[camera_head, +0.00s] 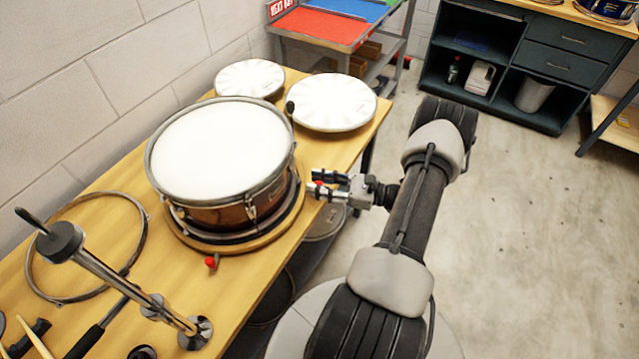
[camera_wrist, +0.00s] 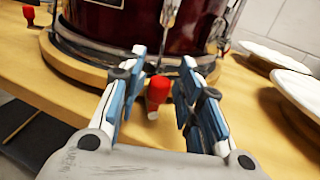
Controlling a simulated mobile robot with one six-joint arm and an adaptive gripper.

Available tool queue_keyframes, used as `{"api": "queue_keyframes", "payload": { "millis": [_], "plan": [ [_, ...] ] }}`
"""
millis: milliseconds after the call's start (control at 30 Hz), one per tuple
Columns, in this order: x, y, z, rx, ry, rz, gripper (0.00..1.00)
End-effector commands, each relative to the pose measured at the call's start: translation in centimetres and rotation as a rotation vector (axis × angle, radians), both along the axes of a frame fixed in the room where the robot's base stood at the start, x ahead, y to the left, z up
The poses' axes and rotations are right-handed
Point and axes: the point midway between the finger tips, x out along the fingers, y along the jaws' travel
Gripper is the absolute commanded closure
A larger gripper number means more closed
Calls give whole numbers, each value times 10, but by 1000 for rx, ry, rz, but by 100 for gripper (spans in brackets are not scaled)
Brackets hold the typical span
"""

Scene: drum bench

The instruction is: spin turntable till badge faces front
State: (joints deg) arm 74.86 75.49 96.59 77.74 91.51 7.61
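A snare drum (camera_head: 222,150) with a white head and reddish-brown shell sits on a round wooden turntable (camera_head: 245,242) on the bench. One red-tipped peg (camera_head: 211,262) sticks out from the turntable's front rim; a red peg also shows at the upper left of the wrist view (camera_wrist: 28,14). Another red peg (camera_wrist: 158,92) lies between the fingers of my gripper (camera_wrist: 164,57), with gaps on both sides. My gripper (camera_head: 318,188) is open at the turntable's right side. In the wrist view, part of a dark, light-edged plate, possibly the badge (camera_wrist: 104,2), is cut off at the top.
Two round white-topped pieces (camera_head: 331,102) (camera_head: 249,78) lie behind the drum. A metal hoop (camera_head: 140,225) and a slanted metal stand (camera_head: 120,280) are on the bench at left. A wall runs behind the bench; open floor lies to the right.

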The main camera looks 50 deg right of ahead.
Motion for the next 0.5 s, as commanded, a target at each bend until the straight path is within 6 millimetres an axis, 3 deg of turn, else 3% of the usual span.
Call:
{"api": "queue_keyframes", "payload": {
  "millis": [333,500],
  "plan": [
    [-1,1,0,3,-1,4,64],
    [-17,-9,1,1,-3,0,64]
  ]
}}
